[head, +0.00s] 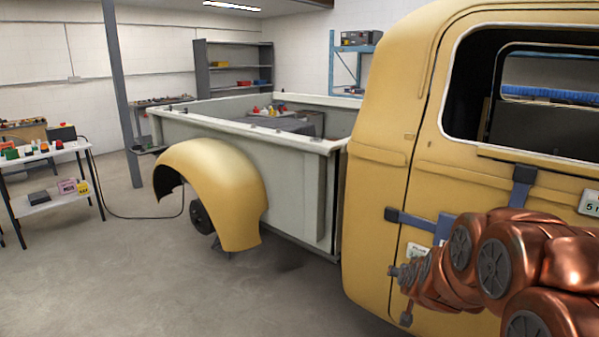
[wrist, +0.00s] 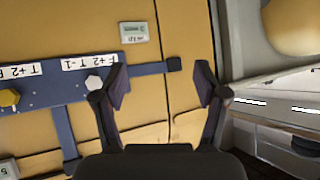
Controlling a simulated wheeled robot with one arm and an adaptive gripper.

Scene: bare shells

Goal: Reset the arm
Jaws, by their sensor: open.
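My gripper (wrist: 161,86) is open and empty in the wrist view, its two dark fingers spread apart. Beyond it is the yellow truck cab side (wrist: 190,60). A blue bracket (wrist: 60,110) on the cab carries upside-down labels, a grey hex knob (wrist: 93,83) and a yellow knob (wrist: 9,98). The left finger overlaps the grey knob in the picture; I cannot tell whether they touch. In the head view, my copper arm is folded at the lower right, in front of the cab door (head: 470,180).
A pale truck bed (head: 240,140) and a loose-looking yellow fender (head: 215,190) stand left of the cab. A worktable (head: 45,155) with small items is at far left. A grey post (head: 122,90) stands behind. The concrete floor at front left is clear.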

